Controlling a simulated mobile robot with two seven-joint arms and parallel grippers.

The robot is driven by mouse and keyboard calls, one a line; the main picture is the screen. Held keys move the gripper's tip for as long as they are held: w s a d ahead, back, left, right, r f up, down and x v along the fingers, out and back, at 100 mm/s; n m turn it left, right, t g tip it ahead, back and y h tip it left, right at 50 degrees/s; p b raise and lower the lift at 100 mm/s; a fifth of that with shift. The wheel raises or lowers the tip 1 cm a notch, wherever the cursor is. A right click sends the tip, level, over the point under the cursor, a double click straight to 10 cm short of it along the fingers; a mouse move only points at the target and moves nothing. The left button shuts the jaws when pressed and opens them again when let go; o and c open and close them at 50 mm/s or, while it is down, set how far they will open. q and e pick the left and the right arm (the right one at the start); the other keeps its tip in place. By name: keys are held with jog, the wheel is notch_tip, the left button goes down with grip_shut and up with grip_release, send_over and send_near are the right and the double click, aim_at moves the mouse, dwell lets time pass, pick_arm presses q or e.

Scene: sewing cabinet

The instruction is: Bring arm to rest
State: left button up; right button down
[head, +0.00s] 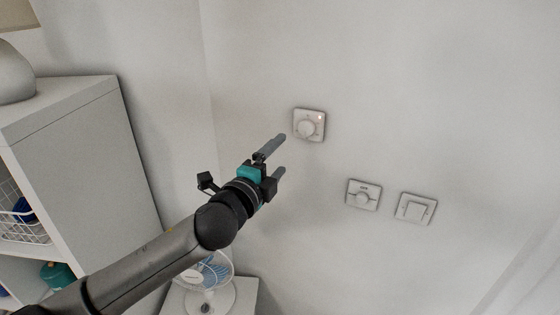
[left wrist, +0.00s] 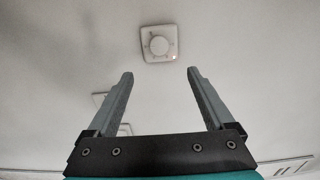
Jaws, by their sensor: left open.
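My left arm reaches in from the lower left of the head view. Its gripper (head: 277,159) is open and empty, with the fingers pointing up and right toward the wall. In the left wrist view the two fingers of the gripper (left wrist: 160,95) stand wide apart with nothing between them. A square dial plate (head: 309,125) with a round knob and a small lit light is on the wall just beyond the fingertips. The dial plate (left wrist: 159,44) also shows ahead of the fingers in the left wrist view, apart from them. My right gripper is not in view.
A white shelf unit (head: 85,165) with a lamp (head: 14,72) on top stands at left. A fan (head: 208,285) sits on a low white surface below my arm.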

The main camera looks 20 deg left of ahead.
pick_arm(q)
jog(key=shift+s+a, duration=0.1)
jog(key=shift+s, duration=0.2)
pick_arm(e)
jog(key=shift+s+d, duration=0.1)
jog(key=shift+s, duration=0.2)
pick_arm(q)
jog(key=shift+w, duration=0.1)
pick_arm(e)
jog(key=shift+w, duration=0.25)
